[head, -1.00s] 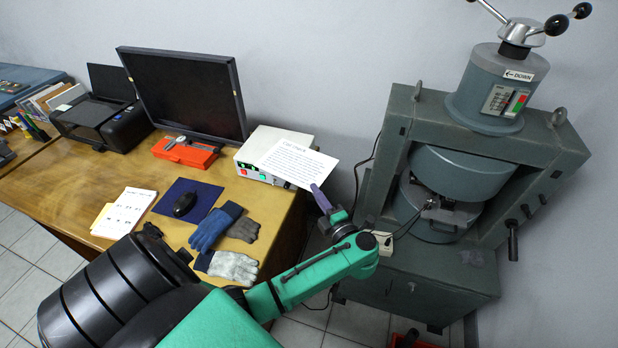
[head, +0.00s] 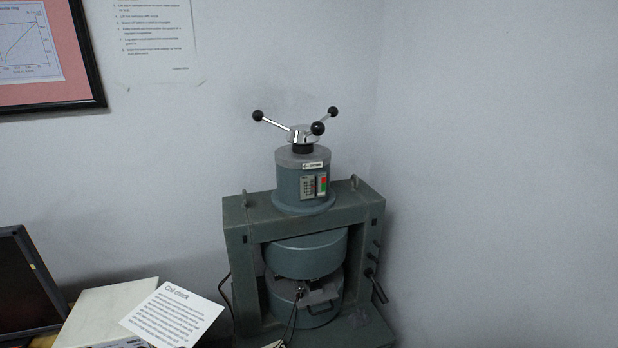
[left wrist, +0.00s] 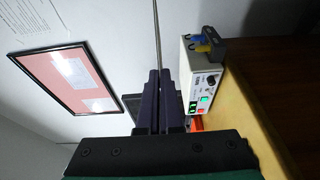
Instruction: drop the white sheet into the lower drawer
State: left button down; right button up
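The white sheet (head: 172,315), printed with a "Coil check" heading, shows tilted at the bottom left of the head view, overlapping the pale box there. In the left wrist view the sheet (left wrist: 156,38) is seen edge-on as a thin line between the fingers. My left gripper (left wrist: 157,75) is shut on it, with the two dark purple fingers close together. The head view does not show this gripper. No drawer is in view in either current frame. My right gripper is not in view.
The grey-green magnet (head: 305,255) with a three-knobbed top handle stands right of the sheet. The pale instrument box (head: 100,305) also shows in the left wrist view (left wrist: 205,85). A black monitor (head: 22,285) is at far left. Framed picture (left wrist: 70,80) on the wall.

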pick_arm(q)
jog(key=s+d+m+t+h, duration=0.3)
jog(key=s+d+m+h, duration=0.3)
jog(key=d+h, duration=0.4)
jog(key=shift+s+r+m+h, duration=0.25)
jog(key=shift+s+m+h, duration=0.1)
jog(key=shift+m, duration=0.25)
jog(key=shift+d, duration=0.1)
